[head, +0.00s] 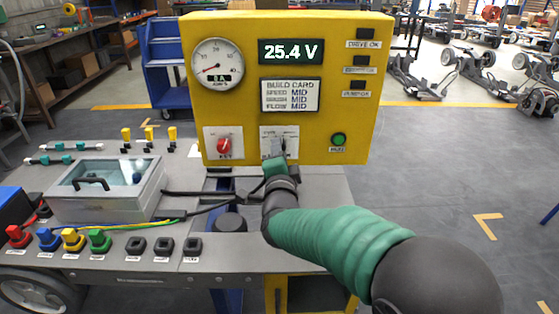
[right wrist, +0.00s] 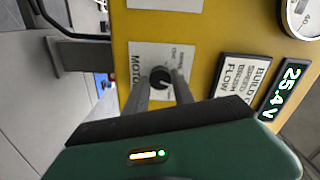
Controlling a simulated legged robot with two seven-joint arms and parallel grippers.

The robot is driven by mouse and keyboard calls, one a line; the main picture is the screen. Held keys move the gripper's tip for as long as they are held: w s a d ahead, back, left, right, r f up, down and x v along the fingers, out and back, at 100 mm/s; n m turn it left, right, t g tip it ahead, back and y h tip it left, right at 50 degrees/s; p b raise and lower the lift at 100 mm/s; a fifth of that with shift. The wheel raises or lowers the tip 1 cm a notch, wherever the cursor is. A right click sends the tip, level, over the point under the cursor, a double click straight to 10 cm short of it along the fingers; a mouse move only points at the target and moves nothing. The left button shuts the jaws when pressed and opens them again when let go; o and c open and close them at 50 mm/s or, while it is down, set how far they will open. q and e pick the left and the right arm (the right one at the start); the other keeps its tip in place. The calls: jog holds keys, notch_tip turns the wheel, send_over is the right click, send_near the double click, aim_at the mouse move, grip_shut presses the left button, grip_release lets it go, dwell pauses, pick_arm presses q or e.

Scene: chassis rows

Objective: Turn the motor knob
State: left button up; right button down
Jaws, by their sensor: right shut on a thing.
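The yellow control panel (head: 350,110) stands upright at the back of the bench. The motor knob (right wrist: 160,76) is black and sits on a white plate marked MOTOR (right wrist: 143,55). My right gripper (head: 279,160) reaches up to this plate at the panel's lower middle and covers part of it in the head view. In the right wrist view its two grey fingers lie on either side of the knob, shut on it. The knob's exact setting is hard to read. My left gripper is not in view.
A red knob (head: 224,146) is left of the motor plate, a green button (head: 339,140) right of it. The gauge (head: 218,63) reads low; the display (head: 291,52) shows 25.4 V. A clear-lidded box (head: 105,200), cables and coloured connectors occupy the bench's left.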

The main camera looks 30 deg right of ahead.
jog(key=shift+a+f+m, duration=0.15)
jog(key=shift+f+m, duration=0.05)
jog(key=shift+m, duration=0.1)
dwell(0.4)
jog(key=c, duration=1.3)
grip_release()
jog(key=shift+w, duration=0.1)
jog(key=shift+c, duration=0.2)
jog(key=shift+o, duration=1.4)
jog(key=shift+w, duration=0.15)
jog(key=shift+r, duration=0.1)
